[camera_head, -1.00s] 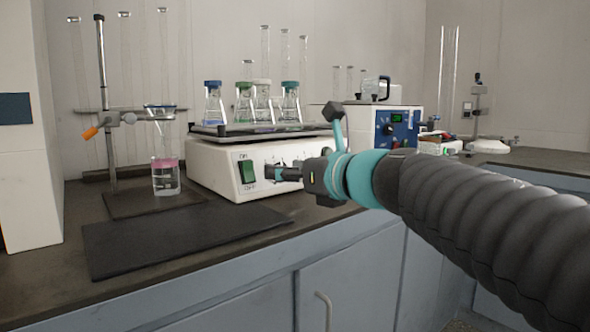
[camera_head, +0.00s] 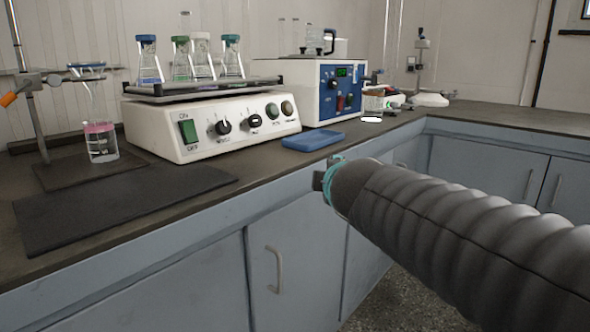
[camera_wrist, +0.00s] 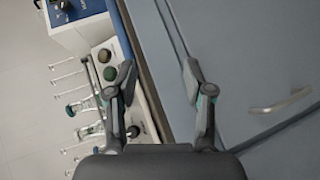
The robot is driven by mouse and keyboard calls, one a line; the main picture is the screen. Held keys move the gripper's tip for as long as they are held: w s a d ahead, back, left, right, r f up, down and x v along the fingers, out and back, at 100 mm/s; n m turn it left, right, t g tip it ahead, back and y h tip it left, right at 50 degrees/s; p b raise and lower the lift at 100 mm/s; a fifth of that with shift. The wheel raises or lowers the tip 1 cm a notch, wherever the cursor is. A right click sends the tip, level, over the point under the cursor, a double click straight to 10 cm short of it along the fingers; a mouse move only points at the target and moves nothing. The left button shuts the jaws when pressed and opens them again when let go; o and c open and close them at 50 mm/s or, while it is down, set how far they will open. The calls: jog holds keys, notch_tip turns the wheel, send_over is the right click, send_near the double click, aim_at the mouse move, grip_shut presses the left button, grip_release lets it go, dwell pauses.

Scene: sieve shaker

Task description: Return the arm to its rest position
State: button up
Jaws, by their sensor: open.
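My arm (camera_head: 440,215) reaches in from the lower right of the head view, its end in front of the cabinet fronts and below the bench edge. The gripper fingers are mostly hidden there behind the wrist. In the wrist view my gripper (camera_wrist: 158,80) is open and empty, its two fingers apart, with a blue-grey cabinet front and the bench edge beyond. The white shaker (camera_head: 215,128) stands on the bench, its green switch and several knobs in plain view. Several stoppered flasks (camera_head: 200,60) stand on its platform. My gripper is apart from the shaker.
A blue tray (camera_head: 313,140) lies on the bench in front of a blue-and-white device (camera_head: 335,90). A beaker with a pink band (camera_head: 100,142) stands at left by a clamp stand (camera_head: 35,110). A dark mat (camera_head: 120,205) lies near the bench edge. Cabinet doors (camera_head: 300,255) line the front.

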jog(key=s+d+f+m+g+h+p, duration=0.25)
jog(key=s+d+f+m+g, duration=0.4)
jog(key=s+f+m, duration=0.4)
jog(key=s+d+m+g+y+p, duration=0.2)
jog(key=s+m+p, duration=0.4)
jog(key=s, duration=0.9)
jog(key=shift+f, duration=0.35)
jog(key=shift+m, duration=0.25)
jog(key=shift+c, duration=0.7)
jog(key=shift+d, duration=0.15)
jog(key=shift+c, duration=0.3)
